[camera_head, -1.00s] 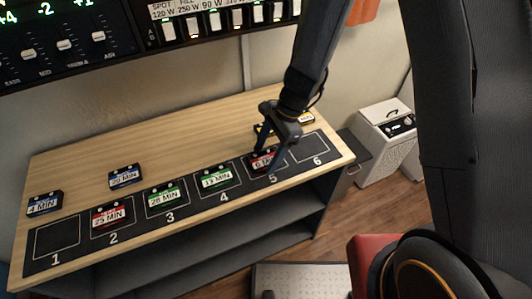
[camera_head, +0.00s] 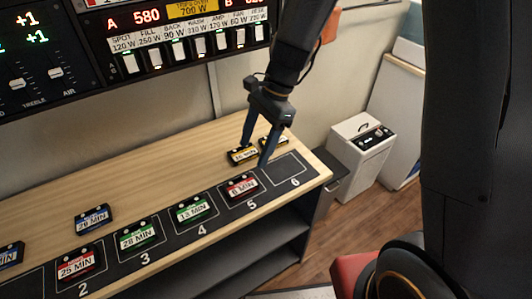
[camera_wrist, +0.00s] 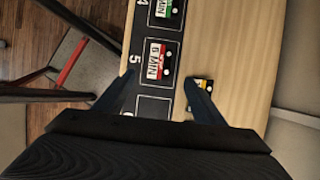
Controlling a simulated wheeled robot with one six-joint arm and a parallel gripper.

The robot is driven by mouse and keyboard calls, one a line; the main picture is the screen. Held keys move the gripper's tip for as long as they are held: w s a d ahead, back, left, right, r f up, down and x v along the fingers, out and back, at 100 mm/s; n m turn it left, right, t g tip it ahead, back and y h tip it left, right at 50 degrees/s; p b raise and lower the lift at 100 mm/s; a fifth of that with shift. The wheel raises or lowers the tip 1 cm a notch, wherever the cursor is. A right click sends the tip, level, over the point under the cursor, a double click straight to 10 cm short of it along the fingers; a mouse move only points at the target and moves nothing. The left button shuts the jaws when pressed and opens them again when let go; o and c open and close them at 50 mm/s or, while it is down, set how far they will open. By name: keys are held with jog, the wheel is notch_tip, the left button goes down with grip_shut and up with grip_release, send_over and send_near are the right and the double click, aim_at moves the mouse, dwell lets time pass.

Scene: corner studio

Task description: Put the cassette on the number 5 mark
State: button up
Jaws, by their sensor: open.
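A red-labelled cassette marked 6 MIN (camera_head: 241,187) lies flat in the outlined square above the number 5 (camera_head: 251,205). It also shows in the wrist view (camera_wrist: 158,61) beside the number 5 (camera_wrist: 137,58), within its square as far as I can see. My gripper (camera_head: 254,155) is open and empty, raised above the bench behind and to the right of this cassette. In the wrist view its fingertips (camera_wrist: 160,76) are spread wide with the cassette ahead of them, apart from it.
Two yellow cassettes (camera_head: 242,155) (camera_head: 272,143) lie behind the strip, near my fingers. Green and red cassettes (camera_head: 193,209) (camera_head: 76,264) occupy other squares. The 6 square (camera_head: 288,168) is empty. A blue cassette (camera_head: 94,218) lies on bare wood. A mixing console hangs above.

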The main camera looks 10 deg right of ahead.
jog(key=s+d+r+n+t+h, duration=0.1)
jog(key=s+d+r+n+h, duration=0.1)
jog(key=s+d+n, duration=0.2)
jog(key=s+d+r+n+t+h, duration=0.2)
jog(key=s+d+n, duration=0.2)
jog(key=d+n, duration=0.4)
jog(key=d, duration=0.4)
jog(key=shift+s+d+n, duration=0.15)
jog(key=shift+d+n, duration=0.15)
jog(key=shift+n, duration=0.1)
